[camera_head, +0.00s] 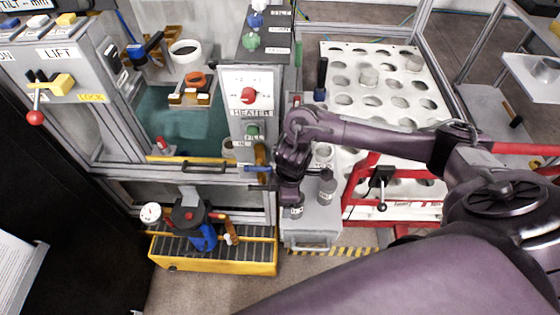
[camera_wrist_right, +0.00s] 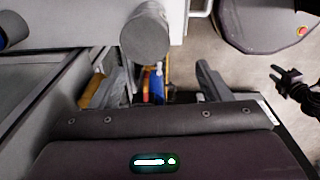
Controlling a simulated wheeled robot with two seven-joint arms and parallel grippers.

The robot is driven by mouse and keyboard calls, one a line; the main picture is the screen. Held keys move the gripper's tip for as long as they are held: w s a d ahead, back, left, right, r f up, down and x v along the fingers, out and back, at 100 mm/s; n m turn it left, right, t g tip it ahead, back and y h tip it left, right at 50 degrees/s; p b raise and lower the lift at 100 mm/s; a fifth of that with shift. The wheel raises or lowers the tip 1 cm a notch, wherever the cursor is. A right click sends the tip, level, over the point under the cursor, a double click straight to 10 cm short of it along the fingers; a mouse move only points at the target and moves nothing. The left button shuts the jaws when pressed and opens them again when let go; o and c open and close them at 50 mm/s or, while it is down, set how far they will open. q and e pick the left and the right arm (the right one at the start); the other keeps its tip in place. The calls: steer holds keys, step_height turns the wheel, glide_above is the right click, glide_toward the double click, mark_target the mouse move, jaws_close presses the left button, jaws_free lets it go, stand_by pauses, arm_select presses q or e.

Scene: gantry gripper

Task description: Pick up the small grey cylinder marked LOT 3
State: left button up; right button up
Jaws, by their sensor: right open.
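My right gripper (camera_head: 290,195) is open and points down over a grey stand at front centre. Small grey cylinders stand there: one (camera_head: 297,211) right by the fingertips, another (camera_head: 326,187) just to the right, and a third (camera_head: 323,154) further back. Their labels are too small to read, so I cannot tell which is LOT 3. In the right wrist view, a grey cylinder (camera_wrist_right: 146,36) stands beyond the open fingers (camera_wrist_right: 160,82), nearer the left one, with nothing gripped. A dark claw-like part (camera_wrist_right: 288,82) at the right edge may be my left gripper; its state is unclear.
The grey stand (camera_head: 312,241) has a striped floor edge before it. A heater panel (camera_head: 248,100) rises behind the gripper. A white perforated board (camera_head: 345,110) and red frame (camera_head: 362,185) lie right.

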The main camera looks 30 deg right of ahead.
steer(key=d, duration=0.2)
steer(key=shift+w+d+r+h, duration=0.1)
steer(key=shift+d+r+h, duration=0.05)
steer(key=shift+d+h, duration=0.15)
steer(key=shift+d, duration=0.2)
steer(key=shift+s+f+b, duration=0.25)
steer(key=shift+f+b, duration=0.05)
step_height(320, 180, down, 7)
steer(key=shift+d+f, duration=0.1)
steer(key=shift+d, duration=0.05)
arm_select(q)
steer(key=shift+s+a+f, duration=0.15)
steer(key=shift+s+f, duration=0.1)
steer(key=shift+s, duration=0.35)
steer(key=shift+s+a+f, duration=0.1)
steer(key=shift+s+f, duration=0.15)
steer(key=shift+s, duration=0.3)
arm_select(e)
steer(key=shift+c, duration=0.2)
steer(key=c, duration=1.3)
steer(key=shift+c, duration=0.2)
steer(key=shift+w+r, duration=0.1)
steer(key=shift+r, duration=0.1)
